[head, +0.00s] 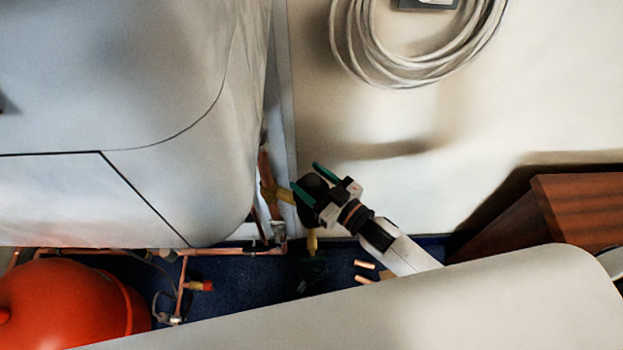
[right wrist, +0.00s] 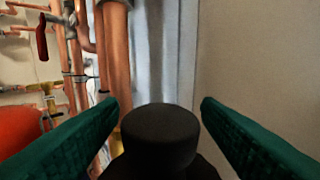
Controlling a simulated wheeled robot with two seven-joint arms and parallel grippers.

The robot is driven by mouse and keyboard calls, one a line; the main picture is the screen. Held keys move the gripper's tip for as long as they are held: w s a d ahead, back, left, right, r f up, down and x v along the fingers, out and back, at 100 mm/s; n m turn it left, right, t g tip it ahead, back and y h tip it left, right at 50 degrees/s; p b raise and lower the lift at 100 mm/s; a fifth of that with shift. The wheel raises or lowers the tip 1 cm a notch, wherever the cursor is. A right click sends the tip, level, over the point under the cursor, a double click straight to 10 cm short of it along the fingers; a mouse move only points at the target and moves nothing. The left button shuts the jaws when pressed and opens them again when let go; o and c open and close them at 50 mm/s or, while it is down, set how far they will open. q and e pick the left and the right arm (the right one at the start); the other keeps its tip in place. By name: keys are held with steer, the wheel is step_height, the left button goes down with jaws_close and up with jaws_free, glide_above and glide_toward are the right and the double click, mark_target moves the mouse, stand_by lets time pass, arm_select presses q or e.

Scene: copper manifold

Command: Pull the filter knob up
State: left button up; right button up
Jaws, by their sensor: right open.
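The filter knob (right wrist: 160,137) is a black round cap with a flat top, low in the middle of the right wrist view. In the head view the dark knob (head: 313,186) shows beside a brass pipe fitting (head: 276,193). My right gripper (head: 304,174) is open, with one green finger on each side of the knob. In the right wrist view there is a visible gap between each finger of the right gripper (right wrist: 160,101) and the knob's top. I cannot tell how deep the fingers reach. My left gripper is not in view.
Copper pipes (right wrist: 115,50) rise left of the knob. A red lever handle (right wrist: 41,37) and a red tank (head: 65,300) are farther left. A white casing (head: 130,80) stands left of the gripper. A wooden cabinet (head: 575,210) is at the right. A coiled cable (head: 355,50) hangs above.

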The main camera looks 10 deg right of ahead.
mark_target(311, 179)
jaws_close()
step_height(311, 179, up, 8)
steer(key=p, duration=0.8)
steer(key=shift+r, duration=0.2)
steer(key=shift+f, duration=0.1)
jaws_free()
steer(key=b+v, duration=0.1)
steer(key=v, duration=1.1)
steer(key=shift+s, duration=0.15)
steer(key=shift+w+f, duration=0.15)
steer(key=shift+w, duration=0.1)
